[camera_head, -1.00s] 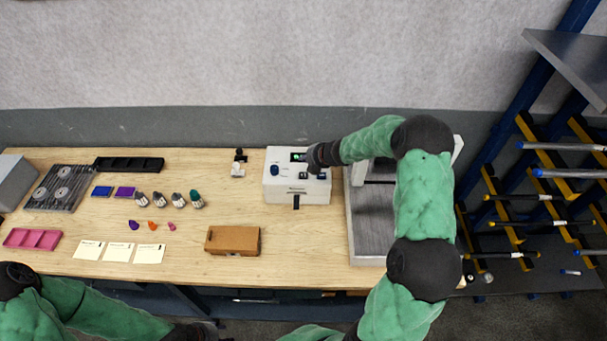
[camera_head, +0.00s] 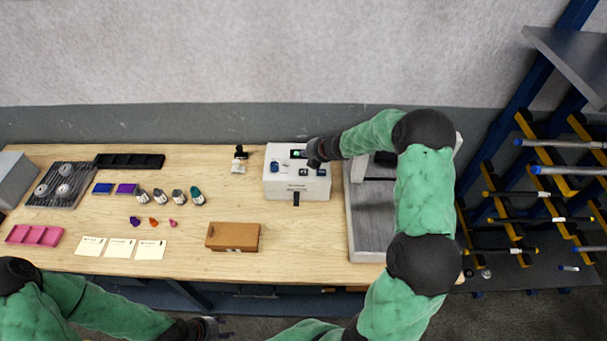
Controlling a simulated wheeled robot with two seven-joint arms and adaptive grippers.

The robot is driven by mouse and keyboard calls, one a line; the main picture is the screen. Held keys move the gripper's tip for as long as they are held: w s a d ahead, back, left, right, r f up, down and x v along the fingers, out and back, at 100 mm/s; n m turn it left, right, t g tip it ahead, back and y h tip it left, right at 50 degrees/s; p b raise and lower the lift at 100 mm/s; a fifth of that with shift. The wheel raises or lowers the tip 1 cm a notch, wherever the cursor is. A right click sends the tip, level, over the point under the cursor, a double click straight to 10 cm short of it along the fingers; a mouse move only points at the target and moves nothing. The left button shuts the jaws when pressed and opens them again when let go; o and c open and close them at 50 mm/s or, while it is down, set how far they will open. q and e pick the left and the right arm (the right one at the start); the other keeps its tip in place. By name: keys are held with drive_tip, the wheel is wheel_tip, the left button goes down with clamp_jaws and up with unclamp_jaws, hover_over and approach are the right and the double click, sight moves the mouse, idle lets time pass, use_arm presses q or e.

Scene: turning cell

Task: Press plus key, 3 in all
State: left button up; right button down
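A white box-shaped control unit (camera_head: 281,187) stands at the back of the wooden table. It has a small green-lit display (camera_head: 297,154), a blue knob (camera_head: 275,167), small dark keys (camera_head: 303,172) and a black lever at its front. My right gripper (camera_head: 314,162) points down over the right part of its top, near the keys. Its fingertips are small and dark; I cannot tell whether they touch a key or which key is the plus key. My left gripper (camera_head: 222,328) is low at the bottom edge, in front of the table, far from the unit; its fingers look apart.
A brown box (camera_head: 233,237) lies in front of the unit. Small bottles (camera_head: 177,197), white cards (camera_head: 120,248), a pink tray (camera_head: 34,236) and a black tray (camera_head: 130,161) lie to the left. A grey machine bed (camera_head: 370,228) stands right, beneath my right arm.

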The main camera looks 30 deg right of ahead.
drive_tip(key=b, duration=0.5)
hover_over(305, 173)
wheel_tip(305, 173, down, 6)
drive_tip(key=shift+f+b, duration=0.55)
drive_tip(key=shift+b, duration=0.1)
idle(0.7)
drive_tip(key=shift+f+b, duration=0.3)
drive_tip(key=shift+f, duration=0.1)
drive_tip(key=shift+f+b, duration=0.3)
drive_tip(key=shift+f, duration=0.15)
idle(0.5)
drive_tip(key=shift+r, duration=0.15)
idle(0.3)
drive_tip(key=shift+r+p, duration=0.75)
drive_tip(key=shift+p, duration=0.15)
